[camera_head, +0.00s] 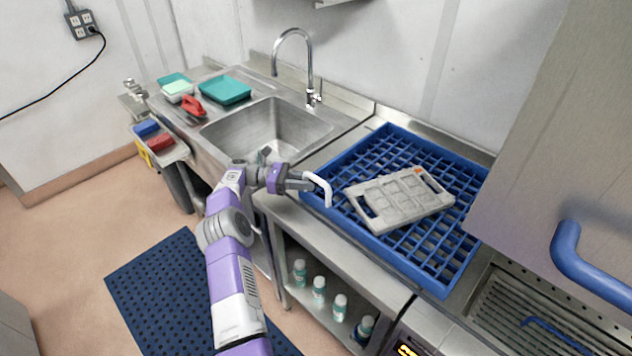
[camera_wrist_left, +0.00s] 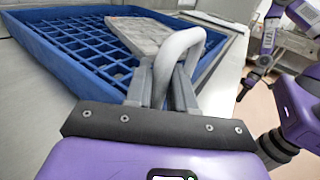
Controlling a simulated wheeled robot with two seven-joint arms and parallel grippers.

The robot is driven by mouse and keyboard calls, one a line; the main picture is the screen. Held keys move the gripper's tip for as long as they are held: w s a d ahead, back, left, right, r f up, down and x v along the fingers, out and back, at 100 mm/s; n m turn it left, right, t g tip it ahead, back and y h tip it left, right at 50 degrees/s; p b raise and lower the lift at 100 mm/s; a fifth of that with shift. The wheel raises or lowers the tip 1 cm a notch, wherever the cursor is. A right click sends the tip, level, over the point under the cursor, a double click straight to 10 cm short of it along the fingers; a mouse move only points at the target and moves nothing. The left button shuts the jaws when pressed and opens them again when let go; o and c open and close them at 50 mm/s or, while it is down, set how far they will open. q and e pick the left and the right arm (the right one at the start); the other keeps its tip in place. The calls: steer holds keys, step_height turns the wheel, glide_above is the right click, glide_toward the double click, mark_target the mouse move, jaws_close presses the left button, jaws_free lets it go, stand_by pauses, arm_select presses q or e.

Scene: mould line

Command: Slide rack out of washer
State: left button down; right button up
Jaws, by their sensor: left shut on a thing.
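The blue grid rack (camera_head: 345,163) lies on the steel counter between the sink and the washer, its right end near the washer opening. A pale grey mould plate (camera_head: 400,222) with handle slots lies flat on it. The washer hood (camera_head: 560,130), with a blue bar handle, stands raised at right. My left gripper (camera_head: 305,183) is at the rack's near left edge, shut on a white bent handle (camera_head: 323,186). In the left wrist view the handle (camera_wrist_left: 178,52) loops out between the fingers, beside the rack (camera_wrist_left: 62,50). My right gripper (camera_wrist_left: 246,86) seems to show small there, its jaws unclear.
The washer's ribbed steel bed (camera_head: 530,310) is at lower right. A sink (camera_head: 265,128) with a tall faucet (camera_head: 309,70) is left of the rack. Several bottles (camera_head: 319,290) stand on the shelf below. A dark blue mat (camera_head: 165,290) lies on the floor.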

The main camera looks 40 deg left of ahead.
stand_by(0.3)
arm_select(q)
steer(key=c, duration=1.1)
jaws_free()
